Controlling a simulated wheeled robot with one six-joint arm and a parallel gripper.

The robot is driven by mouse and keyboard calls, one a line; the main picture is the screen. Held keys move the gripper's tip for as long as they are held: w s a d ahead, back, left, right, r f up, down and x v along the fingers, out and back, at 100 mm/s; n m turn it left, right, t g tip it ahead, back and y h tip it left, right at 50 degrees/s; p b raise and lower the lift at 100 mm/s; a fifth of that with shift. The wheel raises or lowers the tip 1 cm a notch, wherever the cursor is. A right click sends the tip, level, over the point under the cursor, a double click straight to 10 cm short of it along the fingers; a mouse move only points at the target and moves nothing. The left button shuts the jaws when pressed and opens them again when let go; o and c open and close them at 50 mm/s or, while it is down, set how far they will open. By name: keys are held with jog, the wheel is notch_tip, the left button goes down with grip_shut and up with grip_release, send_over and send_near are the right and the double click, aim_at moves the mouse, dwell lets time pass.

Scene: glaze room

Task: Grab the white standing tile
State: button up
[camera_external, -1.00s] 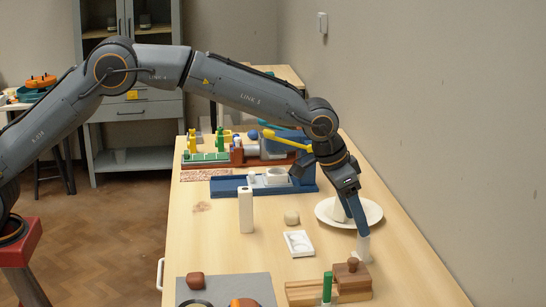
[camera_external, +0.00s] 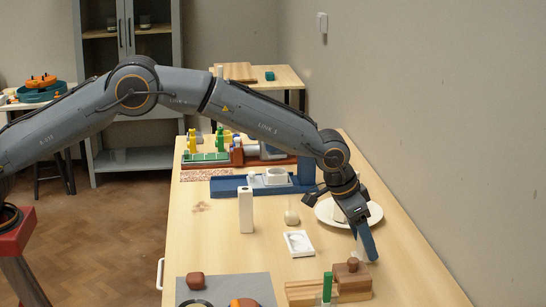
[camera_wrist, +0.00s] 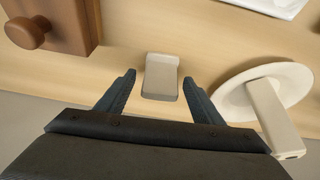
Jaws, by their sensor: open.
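A small white upright tile (camera_wrist: 160,74) stands on the table, between and slightly beyond my fingertips in the wrist view. In the external view only its left edge (camera_external: 360,250) shows beside my finger. My gripper (camera_wrist: 159,80) is open around the tile's near end, with a gap on each side and no visible contact. In the external view my gripper (camera_external: 369,256) is low over the right side of the table and hides most of the tile.
A white plate (camera_wrist: 232,100) with a longer pale piece (camera_wrist: 275,118) on it lies close to my right finger. A brown wooden block with a knob (camera_wrist: 60,22) is at the left. A tall white block (camera_external: 245,210) and a white tray (camera_external: 298,243) stand farther left on the table.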

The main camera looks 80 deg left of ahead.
jog(key=c, duration=1.2)
jog(key=shift+r, duration=0.15)
